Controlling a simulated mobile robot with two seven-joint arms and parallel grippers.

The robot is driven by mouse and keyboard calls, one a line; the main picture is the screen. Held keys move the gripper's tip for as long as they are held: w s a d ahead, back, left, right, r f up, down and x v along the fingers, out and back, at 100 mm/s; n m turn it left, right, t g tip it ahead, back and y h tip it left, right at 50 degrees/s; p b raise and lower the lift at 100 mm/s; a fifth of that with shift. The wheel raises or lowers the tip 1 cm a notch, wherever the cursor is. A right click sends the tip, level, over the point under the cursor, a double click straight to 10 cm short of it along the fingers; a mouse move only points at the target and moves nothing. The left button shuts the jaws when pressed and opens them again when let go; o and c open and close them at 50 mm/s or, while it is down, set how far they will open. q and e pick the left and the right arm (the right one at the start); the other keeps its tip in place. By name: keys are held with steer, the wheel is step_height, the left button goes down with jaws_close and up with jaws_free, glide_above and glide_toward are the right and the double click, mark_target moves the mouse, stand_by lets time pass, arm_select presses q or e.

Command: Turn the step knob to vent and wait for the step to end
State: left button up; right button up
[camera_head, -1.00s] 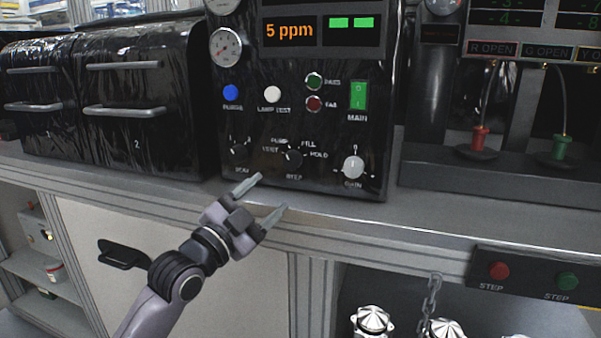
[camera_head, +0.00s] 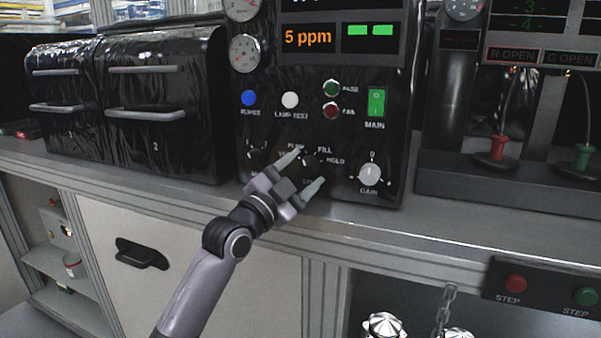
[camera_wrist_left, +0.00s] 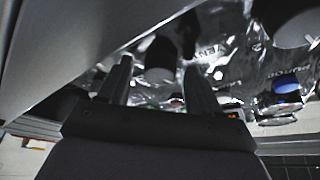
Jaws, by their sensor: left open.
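The step knob (camera_head: 310,163) is a small black dial on the black front panel. Labels FILL and HOLD show beside it, PUMP is partly visible, and my finger covers the VENT side. My left gripper (camera_head: 306,170) is open, with its fingertips on either side of the knob. In the left wrist view a dark round knob (camera_wrist_left: 160,58) stands between the two spread fingers (camera_wrist_left: 158,82), with VENT lettering to its right. I cannot tell whether the fingers touch it or where its pointer stands. My right gripper is not in view.
The display (camera_head: 309,39) reads 5 ppm, with two green bars beside it. The gain knob (camera_head: 370,174) is close right of my fingers; another black dial (camera_head: 256,157) is to the left. Blue button (camera_head: 249,98) and green main switch (camera_head: 376,101) are above. The bench edge runs below.

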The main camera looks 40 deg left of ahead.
arm_select(q)
steer(key=c, duration=1)
steer(key=shift+c, duration=0.2)
